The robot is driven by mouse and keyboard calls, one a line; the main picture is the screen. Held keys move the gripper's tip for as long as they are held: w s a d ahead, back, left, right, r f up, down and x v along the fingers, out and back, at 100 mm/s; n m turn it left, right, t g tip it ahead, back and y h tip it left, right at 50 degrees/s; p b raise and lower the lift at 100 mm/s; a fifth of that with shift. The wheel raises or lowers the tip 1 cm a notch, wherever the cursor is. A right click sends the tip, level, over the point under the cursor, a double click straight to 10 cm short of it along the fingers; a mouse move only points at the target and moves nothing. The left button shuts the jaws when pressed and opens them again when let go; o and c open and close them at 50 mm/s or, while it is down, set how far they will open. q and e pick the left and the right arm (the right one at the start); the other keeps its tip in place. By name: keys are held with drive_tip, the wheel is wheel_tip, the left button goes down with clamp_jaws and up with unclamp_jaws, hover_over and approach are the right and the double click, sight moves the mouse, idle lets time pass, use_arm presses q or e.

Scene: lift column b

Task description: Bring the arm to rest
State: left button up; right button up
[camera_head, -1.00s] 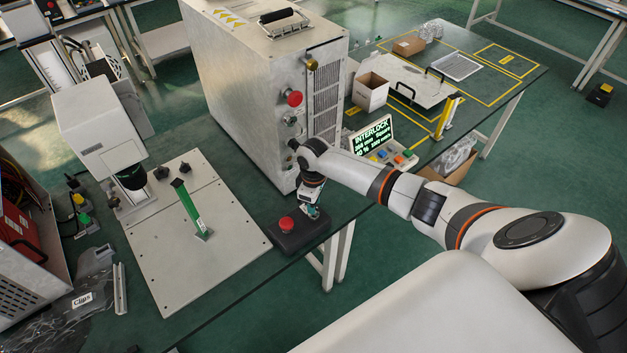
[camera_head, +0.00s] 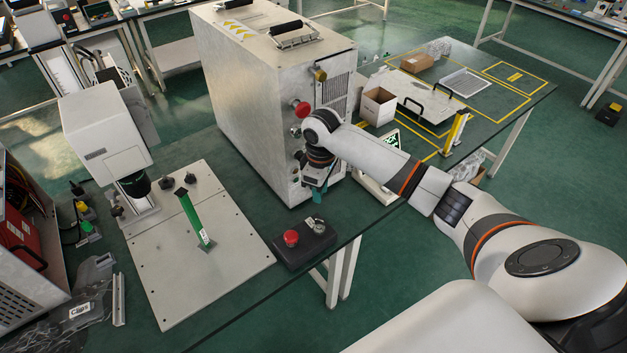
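My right arm comes in from the right, and its gripper (camera_head: 318,187) hangs just in front of the metal cabinet (camera_head: 262,115), above and behind the black button box (camera_head: 304,246). The gripper is small here and partly hidden by its own wrist, so its fingers cannot be told open or shut. The button box has a red button (camera_head: 291,238) and stands apart from the gripper at the table's front edge. My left arm and gripper are not in view.
A white plate (camera_head: 200,270) with a green strip (camera_head: 194,217) lies left of the button box. A display (camera_head: 391,143) is partly behind my arm. An open carton (camera_head: 378,106) and a handled white panel (camera_head: 425,103) lie to the right. Green floor shows in front.

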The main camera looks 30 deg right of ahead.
drive_tip(key=s+a+f+t+y, duration=0.1)
drive_tip(key=s+a+f, duration=0.6)
drive_tip(key=s+a, duration=0.45)
drive_tip(key=s+r+m+t, duration=0.1)
drive_tip(key=s+r+m, duration=0.1)
drive_tip(key=s, duration=0.5)
drive_tip(key=s+r+m+t, duration=0.2)
drive_tip(key=s+m, duration=0.1)
drive_tip(key=s, duration=0.5)
wheel_tip(320, 180, down, 31)
drive_tip(key=s+g+b, duration=0.2)
drive_tip(key=b, duration=0.2)
drive_tip(key=s+d+f+g+h+b, duration=0.1)
drive_tip(key=s+d+f+b, duration=0.1)
drive_tip(key=s+f, duration=1.3)
wheel_tip(320, 180, down, 2)
drive_tip(key=shift+s+d+f+n, duration=0.1)
drive_tip(key=shift+s+d+n, duration=0.2)
drive_tip(key=shift+s, duration=0.1)
